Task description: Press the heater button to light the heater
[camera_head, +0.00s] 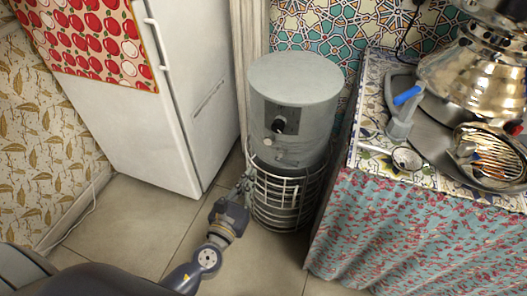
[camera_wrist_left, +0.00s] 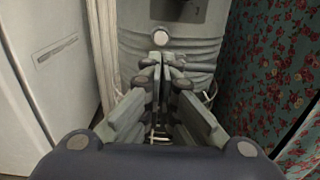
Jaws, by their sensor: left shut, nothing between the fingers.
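The heater (camera_head: 305,95) is a grey upright cylinder between the fridge and the counter. Its front has a dark panel with a black knob (camera_head: 279,125). A small round pale button (camera_head: 268,146) sits below the panel; it also shows in the left wrist view (camera_wrist_left: 160,37). A white wire guard (camera_head: 288,200) surrounds the heater's lower part. My left gripper (camera_head: 246,180) is shut and empty in front of the heater, lower than the button. In the left wrist view its fingertips (camera_wrist_left: 161,62) appear just below the button, apart from it in the picture. My right gripper is not in view.
A white fridge (camera_head: 185,90) stands left of the heater. The counter (camera_head: 365,140) on the right has a floral curtain (camera_head: 390,230) and carries a samovar (camera_head: 475,70) and a metal tray (camera_head: 435,140). Bare tiled floor (camera_head: 140,235) lies in front.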

